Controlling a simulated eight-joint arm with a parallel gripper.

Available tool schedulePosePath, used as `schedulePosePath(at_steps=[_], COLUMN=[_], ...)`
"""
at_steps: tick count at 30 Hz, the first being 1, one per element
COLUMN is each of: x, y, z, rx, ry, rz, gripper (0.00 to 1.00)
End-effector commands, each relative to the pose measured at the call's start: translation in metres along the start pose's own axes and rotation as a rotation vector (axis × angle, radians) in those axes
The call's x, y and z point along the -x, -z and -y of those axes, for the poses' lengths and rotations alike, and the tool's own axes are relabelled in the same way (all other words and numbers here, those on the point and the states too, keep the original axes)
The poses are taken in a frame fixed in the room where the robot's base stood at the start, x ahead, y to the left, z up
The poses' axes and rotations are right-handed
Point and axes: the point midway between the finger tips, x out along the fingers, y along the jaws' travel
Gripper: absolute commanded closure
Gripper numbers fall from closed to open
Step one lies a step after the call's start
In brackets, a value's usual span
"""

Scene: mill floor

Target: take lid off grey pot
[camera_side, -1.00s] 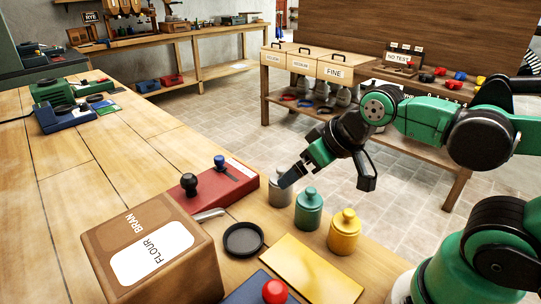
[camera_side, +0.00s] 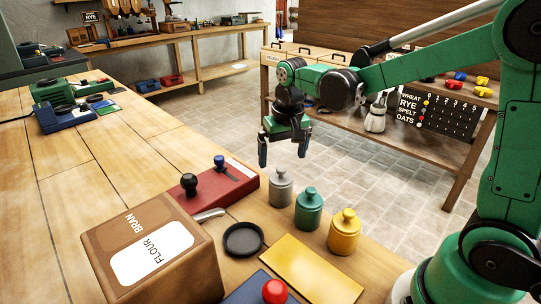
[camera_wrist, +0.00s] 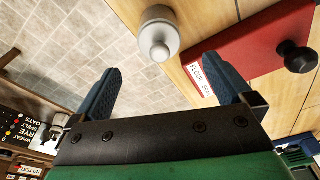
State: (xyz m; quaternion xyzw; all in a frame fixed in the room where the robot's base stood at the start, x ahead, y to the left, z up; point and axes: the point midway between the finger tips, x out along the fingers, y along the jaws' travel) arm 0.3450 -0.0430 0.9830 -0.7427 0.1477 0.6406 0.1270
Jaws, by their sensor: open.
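The grey pot (camera_side: 280,191) stands upright on the wooden table, left of the green pot (camera_side: 309,211) and the yellow pot (camera_side: 343,233). Its knobbed lid (camera_side: 280,174) is on it. In the wrist view the grey pot (camera_wrist: 158,32) shows from above, beyond the fingertips, with its round lid knob (camera_wrist: 160,51) facing the camera. My gripper (camera_side: 284,160) is open and empty, pointing down above and behind the grey pot, apart from it. In the wrist view my gripper (camera_wrist: 172,78) shows its two blue fingers spread wide.
A red block with black and blue knobs (camera_side: 222,190) sits close to the left of the grey pot. A black dish (camera_side: 243,239), a yellow board (camera_side: 304,268) and a brown flour box (camera_side: 155,250) are nearer the camera. Space above the pots is clear.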

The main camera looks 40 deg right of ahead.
Motion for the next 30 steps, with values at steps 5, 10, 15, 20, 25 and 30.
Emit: schedulePosePath(at_steps=[5,10,15,20,25,30], x=[-0.024,-0.041,-0.045,-0.045,-0.045,-0.045], y=[0.000,0.000,0.000,0.000,0.000,0.000], z=[0.000,0.000,0.000,0.000,0.000,0.000], rx=[0.001,0.002,0.002,0.002,0.003,0.003], ry=[0.001,0.001,0.001,0.001,0.001,0.001], rz=[-0.002,-0.002,-0.003,-0.003,-0.003,-0.003], gripper=[0.01,0.01,0.01,0.01,0.46,0.89])
